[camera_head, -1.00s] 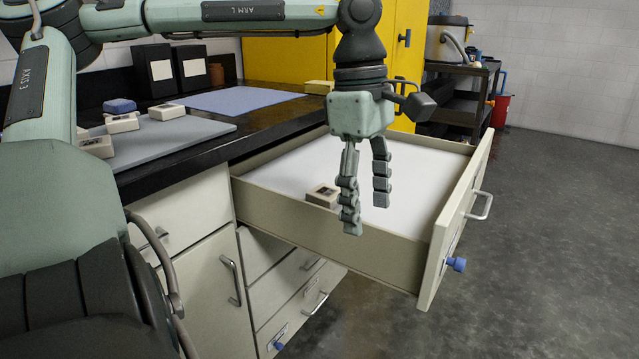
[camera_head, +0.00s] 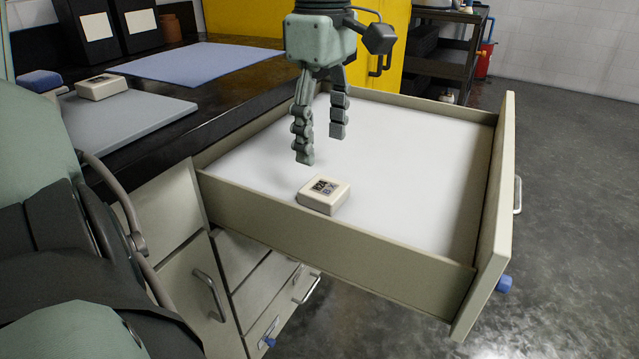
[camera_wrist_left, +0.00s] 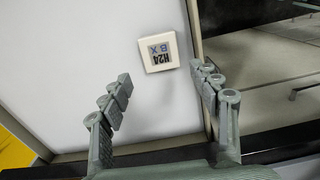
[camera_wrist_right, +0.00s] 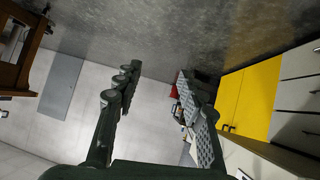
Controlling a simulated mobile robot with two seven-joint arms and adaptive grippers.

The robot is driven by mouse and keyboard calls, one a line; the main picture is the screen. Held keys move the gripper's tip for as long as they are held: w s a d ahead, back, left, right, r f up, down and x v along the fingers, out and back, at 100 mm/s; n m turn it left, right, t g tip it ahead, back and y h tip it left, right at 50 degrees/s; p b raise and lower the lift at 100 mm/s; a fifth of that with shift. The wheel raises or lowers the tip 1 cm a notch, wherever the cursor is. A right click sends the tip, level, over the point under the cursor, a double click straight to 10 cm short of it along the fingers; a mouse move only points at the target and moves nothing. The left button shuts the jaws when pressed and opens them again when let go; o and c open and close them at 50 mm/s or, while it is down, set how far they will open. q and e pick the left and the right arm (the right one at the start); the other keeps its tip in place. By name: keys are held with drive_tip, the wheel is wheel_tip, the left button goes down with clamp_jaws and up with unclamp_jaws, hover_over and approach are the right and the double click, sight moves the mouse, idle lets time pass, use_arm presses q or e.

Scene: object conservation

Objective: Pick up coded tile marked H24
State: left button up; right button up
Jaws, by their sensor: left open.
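The tile marked H24 (camera_wrist_left: 158,52) is a cream square block with dark lettering on a pale label. In the head view the tile (camera_head: 323,195) lies flat on the white floor of the open drawer (camera_head: 400,160), close to the drawer's near side wall. My left gripper (camera_head: 320,148) is open and empty above the drawer, up and slightly behind the tile, not touching it. In the left wrist view the left gripper (camera_wrist_left: 163,98) has its fingers spread, with the tile beyond the fingertips. My right gripper (camera_wrist_right: 160,90) has its fingers apart and empty, facing the room.
The drawer front (camera_head: 490,230) and near side wall (camera_head: 320,237) rise around the tile. A dark counter (camera_head: 250,90) on the left bears a grey mat (camera_head: 125,118), another cream tile (camera_head: 101,87) and a blue mat (camera_head: 200,62). The drawer's middle and right are clear.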

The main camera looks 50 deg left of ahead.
sight(325, 187)
use_arm(q)
drive_tip(key=f, duration=0.6)
drive_tip(key=shift+d+f+b, duration=0.3)
drive_tip(key=shift+f+b, duration=0.05)
drive_tip(key=shift+f, duration=0.4)
use_arm(e)
drive_tip(key=w+a+r+t, duration=0.1)
drive_tip(key=a+r+t+y, duration=0.1)
drive_tip(key=r, duration=0.1)
drive_tip(key=shift+w+a, duration=0.2)
drive_tip(key=shift+w, duration=0.15)
use_arm(q)
drive_tip(key=c, duration=1)
drive_tip(key=shift+r, duration=0.1)
drive_tip(key=shift+c, duration=0.2)
